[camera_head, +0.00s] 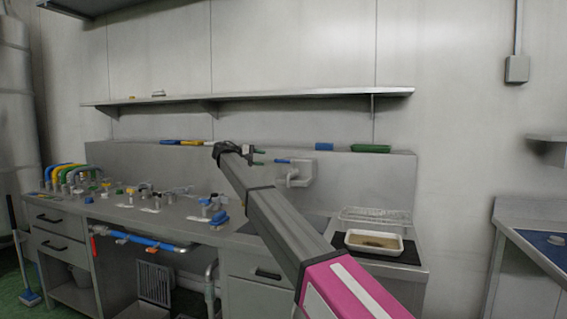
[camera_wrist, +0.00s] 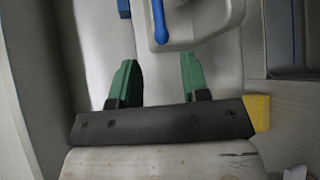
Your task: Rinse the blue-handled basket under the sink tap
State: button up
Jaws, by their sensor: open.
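My gripper (camera_head: 259,157) is raised in front of the backsplash behind the counter. In the wrist view its two green fingers (camera_wrist: 159,72) stand apart with nothing between them. The tap (camera_head: 293,178) is a pale fixture on the backsplash with a blue lever (camera_head: 283,161), just right of my gripper. In the wrist view the blue lever (camera_wrist: 159,22) and pale tap body (camera_wrist: 200,22) lie beyond the fingertips, apart from them. I cannot make out a blue-handled basket for certain. The sink basin is largely hidden behind my arm.
Many small fittings (camera_head: 130,195) crowd the counter's left part, with coloured hoops (camera_head: 65,172) at its far left. A white tray (camera_head: 374,243) and a wire rack (camera_head: 376,216) stand at the right. A long shelf (camera_head: 250,97) runs above. A second table (camera_head: 535,225) is far right.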

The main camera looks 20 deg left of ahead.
aim_at(276, 161)
jog(key=x, duration=0.9)
jog(key=shift+w+d+f, duration=0.1)
jog(key=shift+w+d, duration=0.1)
jog(key=shift+w, duration=0.05)
grip_shut()
jog(key=shift+s, duration=0.1)
